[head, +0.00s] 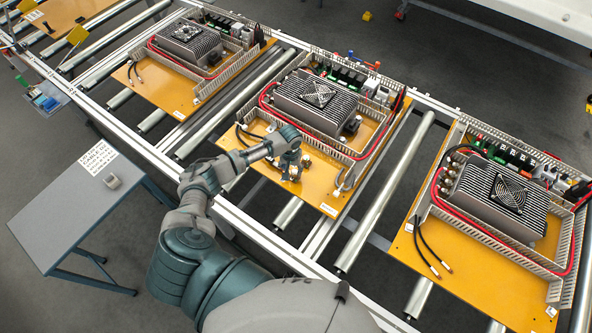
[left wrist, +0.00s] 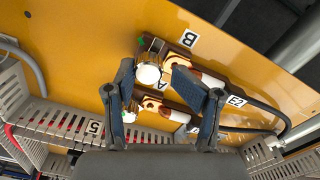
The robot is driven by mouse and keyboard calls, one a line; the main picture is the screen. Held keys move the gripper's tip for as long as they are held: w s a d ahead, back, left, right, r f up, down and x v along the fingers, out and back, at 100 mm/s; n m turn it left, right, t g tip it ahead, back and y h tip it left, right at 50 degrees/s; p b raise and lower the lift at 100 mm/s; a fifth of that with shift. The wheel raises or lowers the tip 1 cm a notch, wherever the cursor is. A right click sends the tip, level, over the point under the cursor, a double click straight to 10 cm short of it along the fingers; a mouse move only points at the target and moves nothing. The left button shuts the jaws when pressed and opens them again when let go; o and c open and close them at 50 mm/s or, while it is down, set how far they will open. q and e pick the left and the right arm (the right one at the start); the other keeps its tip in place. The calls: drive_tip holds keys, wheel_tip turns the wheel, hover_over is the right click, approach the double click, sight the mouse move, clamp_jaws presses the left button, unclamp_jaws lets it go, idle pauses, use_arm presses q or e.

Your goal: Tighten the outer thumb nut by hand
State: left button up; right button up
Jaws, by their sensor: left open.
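In the left wrist view the outer thumb nut (left wrist: 148,73), a bright round cap on a stud, stands by the label B on the orange panel. A copper cable lug (left wrist: 178,61) lies beside it. A second nut (left wrist: 130,116) with its own lug (left wrist: 154,104) sits by the label A, closer to the duct. My left gripper (left wrist: 153,70) is open, its two fingers on either side of the outer nut in this view. I cannot tell whether they touch it. In the head view my left gripper (head: 290,170) is over the front of the middle panel and hides most of the nuts. My right gripper is not in view.
Slotted wiring duct (left wrist: 60,117) runs behind the nuts. A black cable (left wrist: 262,108) curves at the right. The middle panel (head: 327,193) lies on the roller conveyor (head: 382,193) with a finned heatsink unit (head: 318,102). Similar panels stand either side. A grey table (head: 75,215) is at left.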

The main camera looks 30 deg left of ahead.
use_arm(q)
drive_tip(key=shift+a+f, duration=0.2)
drive_tip(key=shift+a, duration=0.35)
drive_tip(key=shift+a+f, duration=0.2)
drive_tip(key=shift+a, duration=0.3)
drive_tip(key=shift+o, duration=0.2)
drive_tip(key=shift+w+d, duration=0.1)
drive_tip(key=shift+d, duration=0.1)
drive_tip(key=d, duration=0.2)
drive_tip(key=d+r, duration=0.1)
drive_tip(key=d, duration=0.1)
drive_tip(key=shift+d+r, duration=0.1)
drive_tip(key=shift+d, duration=0.1)
clamp_jaws()
drive_tip(key=shift+d+r, duration=0.15)
drive_tip(key=shift+d, duration=0.15)
drive_tip(key=shift+a, duration=1.1)
drive_tip(key=shift+a+f, duration=0.35)
drive_tip(key=shift+a, duration=0.1)
drive_tip(key=shift+w+d+r, duration=0.15)
drive_tip(key=shift+d+r, duration=0.05)
drive_tip(key=shift+d, duration=0.65)
drive_tip(key=shift+a, duration=0.5)
drive_tip(key=shift+a+f, duration=0.1)
drive_tip(key=shift+d, duration=0.35)
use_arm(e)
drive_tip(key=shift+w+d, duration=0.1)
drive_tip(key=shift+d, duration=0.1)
